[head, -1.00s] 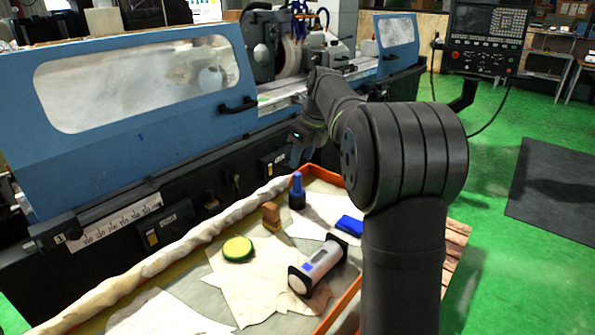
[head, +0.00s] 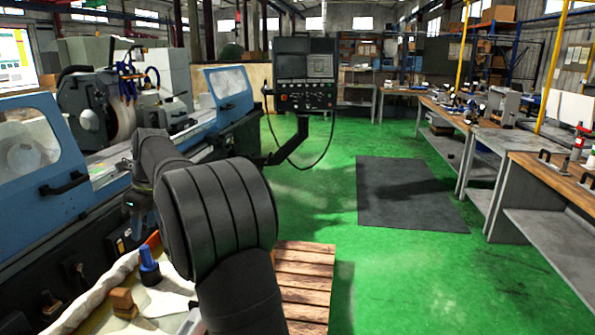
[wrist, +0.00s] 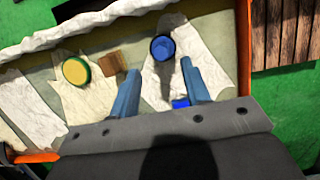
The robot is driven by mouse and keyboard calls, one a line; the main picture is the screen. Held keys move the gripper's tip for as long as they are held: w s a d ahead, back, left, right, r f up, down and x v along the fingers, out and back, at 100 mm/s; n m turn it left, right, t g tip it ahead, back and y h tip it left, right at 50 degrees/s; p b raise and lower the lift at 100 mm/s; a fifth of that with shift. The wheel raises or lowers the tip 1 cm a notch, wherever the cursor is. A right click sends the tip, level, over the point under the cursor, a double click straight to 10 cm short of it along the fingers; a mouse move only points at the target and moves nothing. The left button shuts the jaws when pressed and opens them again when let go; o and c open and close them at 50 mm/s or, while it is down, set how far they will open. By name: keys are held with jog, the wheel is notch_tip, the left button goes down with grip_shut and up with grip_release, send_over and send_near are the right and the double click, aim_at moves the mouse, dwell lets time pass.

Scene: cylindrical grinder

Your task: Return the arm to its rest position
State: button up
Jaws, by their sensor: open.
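My gripper (wrist: 157,88) shows in the wrist view with its two blue-grey fingers apart and nothing between them. It hangs above an orange-edged tray (wrist: 243,60) lined with crumpled pale sheets.
A brown block (head: 122,300) and a yellow-green disc (wrist: 76,71) are in the tray. The blue grinder (head: 60,215) stands at left, its control panel (head: 305,78) behind. A wooden pallet (head: 307,280) lies right of the tray. Green floor is open around the dark mat (head: 408,195).

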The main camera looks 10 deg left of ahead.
aim_at(143, 246)
jog(key=x, duration=0.9)
jog(key=shift+d+f, duration=0.1)
jog(key=shift+f, duration=0.35)
jog(key=shift+r, duration=0.55)
